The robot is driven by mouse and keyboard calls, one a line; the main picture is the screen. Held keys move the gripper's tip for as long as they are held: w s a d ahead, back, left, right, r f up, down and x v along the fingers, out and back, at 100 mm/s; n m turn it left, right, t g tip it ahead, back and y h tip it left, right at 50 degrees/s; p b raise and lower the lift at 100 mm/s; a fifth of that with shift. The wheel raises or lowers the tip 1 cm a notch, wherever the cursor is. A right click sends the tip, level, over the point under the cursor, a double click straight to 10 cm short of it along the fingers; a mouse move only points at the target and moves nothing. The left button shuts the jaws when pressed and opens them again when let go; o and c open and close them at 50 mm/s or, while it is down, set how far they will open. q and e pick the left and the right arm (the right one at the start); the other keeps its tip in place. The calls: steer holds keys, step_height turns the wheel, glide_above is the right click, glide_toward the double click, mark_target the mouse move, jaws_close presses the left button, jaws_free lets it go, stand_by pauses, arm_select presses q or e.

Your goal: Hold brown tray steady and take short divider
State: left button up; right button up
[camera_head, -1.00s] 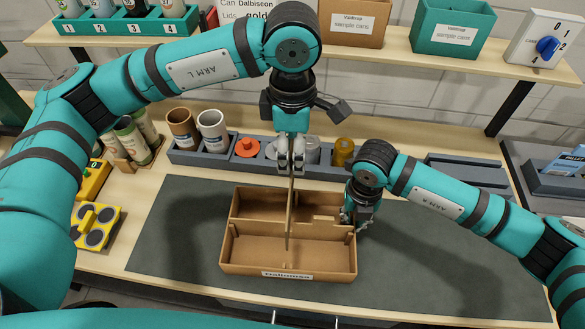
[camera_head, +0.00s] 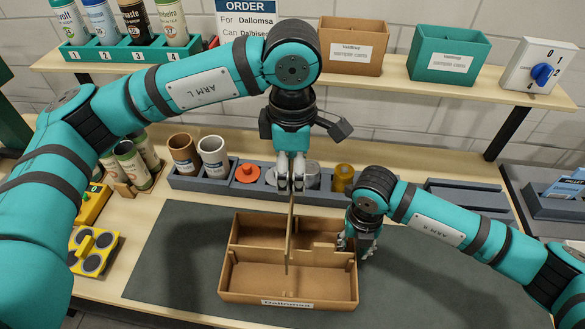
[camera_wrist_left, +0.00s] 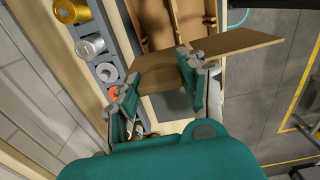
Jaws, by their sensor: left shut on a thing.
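The brown tray (camera_head: 340,290), labelled Dallomsa, sits on the dark mat with an inner cross wall. My left gripper (camera_head: 291,188) is shut on the top of a thin brown divider, the short divider (camera_head: 289,235), seen edge-on and upright over the tray. In the left wrist view the divider (camera_wrist_left: 235,47) is a flat brown panel between the fingers, beside the tray (camera_wrist_left: 178,20). Whether its lower edge touches the tray is unclear. My right gripper (camera_head: 357,245) is at the tray's right wall, its fingers apart on either side of it.
A grey holder (camera_head: 205,178) with cups, an orange ring (camera_head: 247,173) and a gold can (camera_head: 343,178) stands behind the tray. Yellow fixtures (camera_head: 93,250) are at the left. The mat (camera_head: 180,250) is clear on both sides of the tray.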

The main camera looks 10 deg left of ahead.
step_height(320, 180, up, 12)
stand_by(0.4)
